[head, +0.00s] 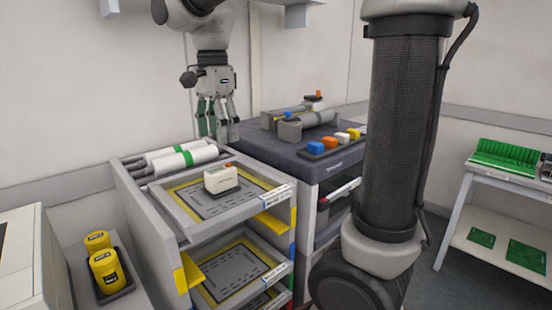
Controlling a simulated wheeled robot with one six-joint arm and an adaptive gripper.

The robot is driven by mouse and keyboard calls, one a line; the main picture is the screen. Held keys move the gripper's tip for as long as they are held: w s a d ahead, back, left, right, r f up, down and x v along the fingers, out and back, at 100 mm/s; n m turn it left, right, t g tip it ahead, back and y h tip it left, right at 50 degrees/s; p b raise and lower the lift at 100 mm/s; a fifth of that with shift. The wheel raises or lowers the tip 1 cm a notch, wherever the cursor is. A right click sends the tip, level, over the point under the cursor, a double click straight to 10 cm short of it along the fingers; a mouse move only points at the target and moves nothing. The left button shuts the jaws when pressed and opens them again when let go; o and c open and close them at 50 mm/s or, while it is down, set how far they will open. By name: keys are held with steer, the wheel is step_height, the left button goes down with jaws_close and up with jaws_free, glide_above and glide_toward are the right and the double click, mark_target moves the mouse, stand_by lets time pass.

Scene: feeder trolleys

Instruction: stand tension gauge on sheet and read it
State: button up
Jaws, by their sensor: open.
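A small white box-shaped device with a dark marking on its front and a small orange-red spot on top, which looks like the tension gauge (222,180), stands upright on a framed grey sheet (204,208). The sheet has a yellow border and lies in the top level of the trolley. Any reading on the gauge is too small to make out. My gripper (214,134) points down, open and empty, behind and above the trolley's back edge, apart from the gauge.
White rolls with green bands (178,160) lie along the trolley's left back. A lower framed sheet (238,275) sits beneath. A dark cabinet (262,150) at the right carries coloured blocks and grey devices. Yellow containers (107,272) stand at left.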

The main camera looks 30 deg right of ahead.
steer(key=s+d+f+n+t, duration=0.2)
steer(key=s+d+f+n, duration=0.1)
steer(key=s+d+n, duration=0.4)
steer(key=s+d+f+n+t, duration=0.2)
steer(key=s+d+f+n, duration=0.1)
steer(key=s+d+n, duration=0.4)
steer(key=s+n, duration=0.1)
steer(key=s, duration=0.2)
steer(key=shift+s+d+f, duration=0.2)
steer(key=shift+s+f, duration=0.15)
steer(key=shift+f, duration=0.05)
